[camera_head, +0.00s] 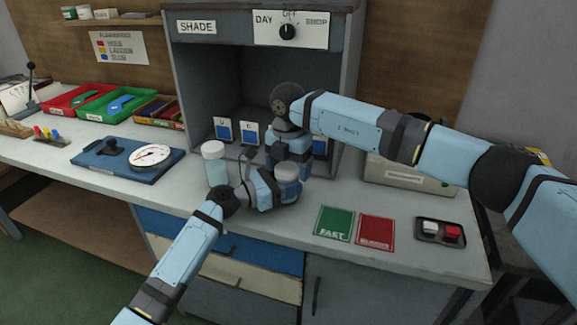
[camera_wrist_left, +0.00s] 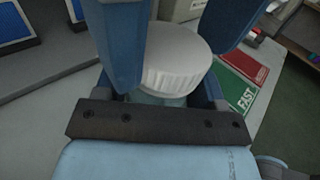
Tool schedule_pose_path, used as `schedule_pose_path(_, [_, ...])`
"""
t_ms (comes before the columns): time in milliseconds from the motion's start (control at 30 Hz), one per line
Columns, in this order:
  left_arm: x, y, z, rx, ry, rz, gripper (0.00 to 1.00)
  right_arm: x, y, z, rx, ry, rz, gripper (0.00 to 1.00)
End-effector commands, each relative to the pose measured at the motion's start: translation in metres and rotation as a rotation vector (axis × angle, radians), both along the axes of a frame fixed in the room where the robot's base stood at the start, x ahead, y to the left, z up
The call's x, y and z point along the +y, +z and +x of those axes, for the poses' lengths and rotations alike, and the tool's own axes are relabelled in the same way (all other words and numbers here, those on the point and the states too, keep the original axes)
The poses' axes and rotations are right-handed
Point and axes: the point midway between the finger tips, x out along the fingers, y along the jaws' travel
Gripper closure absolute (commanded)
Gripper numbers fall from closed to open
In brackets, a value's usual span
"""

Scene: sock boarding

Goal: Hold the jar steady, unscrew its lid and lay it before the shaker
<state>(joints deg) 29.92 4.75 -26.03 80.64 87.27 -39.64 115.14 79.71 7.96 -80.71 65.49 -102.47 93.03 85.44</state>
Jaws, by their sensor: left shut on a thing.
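The jar (camera_wrist_left: 160,99) has a wide white ribbed lid (camera_wrist_left: 172,58), which sits on it. In the head view the lid (camera_head: 287,172) shows near the middle of the counter. My left gripper (camera_head: 280,190) is shut around the jar; in the left wrist view its two blue fingers stand on either side of it. My right gripper (camera_head: 289,158) points down just behind and above the jar; its fingertips are partly hidden, and I cannot tell whether they are apart. A pale blue bottle with a white cap (camera_head: 215,163) stands upright to the left; I cannot tell whether it is the shaker.
A grey cabinet marked SHADE (camera_head: 195,70) stands behind, with blue swatch cards inside. A blue device with a white dial (camera_head: 128,160) is at left. A green card (camera_head: 333,223), a red card (camera_head: 376,232) and a button box (camera_head: 440,231) lie at right. The counter's front edge is close.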

Motion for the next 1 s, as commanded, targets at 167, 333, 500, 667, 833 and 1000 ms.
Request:
schedule_pose_path(167, [-0.003, 0.0, -0.002, 0.0, -0.007, 0.0, 1.0, 0.002, 0.001, 0.0, -0.002, 0.001, 0.004, 0.16])
schedule_pose_path(333, [-0.004, 0.0, -0.003, 0.0, -0.009, 0.0, 1.0, 0.002, 0.012, 0.0, -0.004, 0.002, 0.006, 0.16])
schedule_pose_path(500, [-0.004, -0.001, -0.003, 0.0, -0.008, 0.001, 1.0, 0.002, 0.036, 0.001, -0.006, 0.001, 0.005, 0.16])
schedule_pose_path(667, [-0.003, 0.0, -0.002, 0.0, -0.008, 0.0, 1.0, 0.001, 0.05, 0.0, -0.004, -0.012, 0.003, 0.2])
schedule_pose_path(833, [-0.003, 0.0, -0.002, 0.0, -0.007, 0.0, 1.0, 0.001, 0.074, 0.001, -0.007, -0.144, 0.001, 0.2])
schedule_pose_path(1000, [-0.003, 0.0, -0.002, -0.001, -0.007, 0.0, 1.0, 0.001, 0.078, 0.001, -0.003, -0.203, 0.001, 0.2])
